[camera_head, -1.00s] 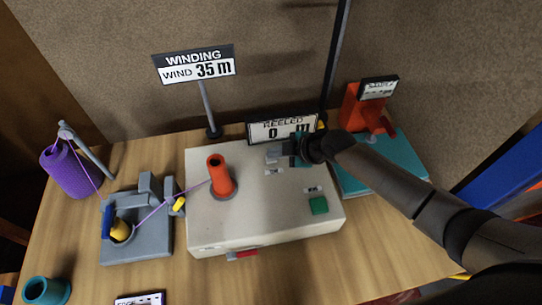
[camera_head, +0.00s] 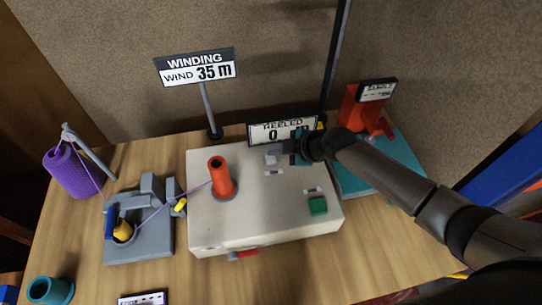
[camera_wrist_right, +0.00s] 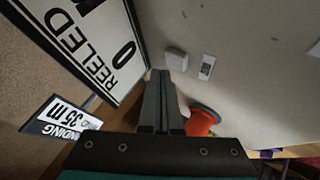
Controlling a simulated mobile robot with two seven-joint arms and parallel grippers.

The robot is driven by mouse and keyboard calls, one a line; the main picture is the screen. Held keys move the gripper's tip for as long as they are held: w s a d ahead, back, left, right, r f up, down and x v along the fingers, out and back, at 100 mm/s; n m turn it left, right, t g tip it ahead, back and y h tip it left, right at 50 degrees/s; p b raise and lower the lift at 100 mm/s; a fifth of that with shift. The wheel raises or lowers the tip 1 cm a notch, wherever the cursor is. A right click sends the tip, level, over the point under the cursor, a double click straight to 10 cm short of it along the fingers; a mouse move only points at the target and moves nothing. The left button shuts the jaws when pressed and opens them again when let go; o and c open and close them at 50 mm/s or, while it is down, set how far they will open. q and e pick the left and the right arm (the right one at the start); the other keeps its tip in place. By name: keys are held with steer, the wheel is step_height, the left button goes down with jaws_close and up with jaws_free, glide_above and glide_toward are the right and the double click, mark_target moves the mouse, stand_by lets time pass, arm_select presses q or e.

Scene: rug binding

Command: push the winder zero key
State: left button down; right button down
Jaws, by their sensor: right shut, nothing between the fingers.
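The winder (camera_head: 240,220) is a pale box with an orange spool core (camera_head: 221,180) on top. Its reel counter (camera_head: 281,131) reads REELED 0. The zero key (camera_wrist_right: 177,59) is a small light grey block on the winder top, beside a small label (camera_wrist_right: 207,67), in the right wrist view. My right gripper (camera_wrist_right: 160,74) is shut and empty, its fingertips close to the key and beside it in that view; I cannot tell whether they touch. In the head view the gripper (camera_head: 280,150) is over the winder's back edge, by the counter, and partly hides the key. My left gripper is not in view.
A green key (camera_head: 318,205) sits at the winder's front right. A sign (camera_head: 196,68) reads WIND 35 m. A grey guide (camera_head: 150,240) with purple yarn and a purple cone (camera_head: 72,173) stand left. A teal-based red device (camera_head: 390,170) is behind my right arm.

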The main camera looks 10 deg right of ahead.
mark_target(275, 160)
steer(key=shift+r, duration=0.1)
steer(key=shift+r+p, duration=2.15)
steer(key=shift+r, duration=0.25)
